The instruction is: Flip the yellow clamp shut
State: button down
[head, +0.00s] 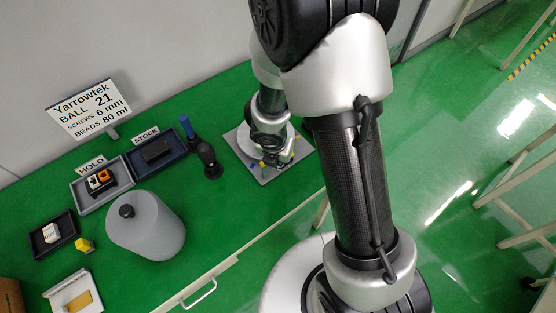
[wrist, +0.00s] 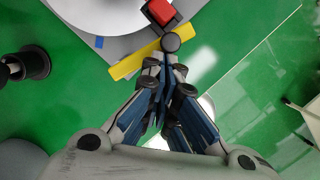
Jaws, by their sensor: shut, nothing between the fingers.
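The yellow clamp shows in the wrist view as a flat yellow bar (wrist: 130,65), slanting along the edge of a grey plate. A round dark knob (wrist: 171,42) shows at its right end, just beyond my fingertips. My gripper (wrist: 165,70) is shut and empty, with its tips close to the bar and knob; I cannot tell whether they touch. In the head view my gripper (head: 272,163) is low over the plate, and only specks of yellow show beside it. My arm and gripper hide much of the clamp, and its exact lever position is unclear.
A red block (wrist: 158,13) on a dark mount stands beyond the knob. A white disc (wrist: 90,12) lies on the grey plate (head: 245,150). A dark bottle-like object (head: 209,158) stands left of it. Trays and a large grey canister (head: 150,228) are further left.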

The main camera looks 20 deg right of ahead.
jog(key=shift+a, duration=0.1)
jog(key=shift+w+a+p, duration=0.25)
jog(key=shift+a+p, duration=0.05)
jog(key=shift+a, duration=0.4)
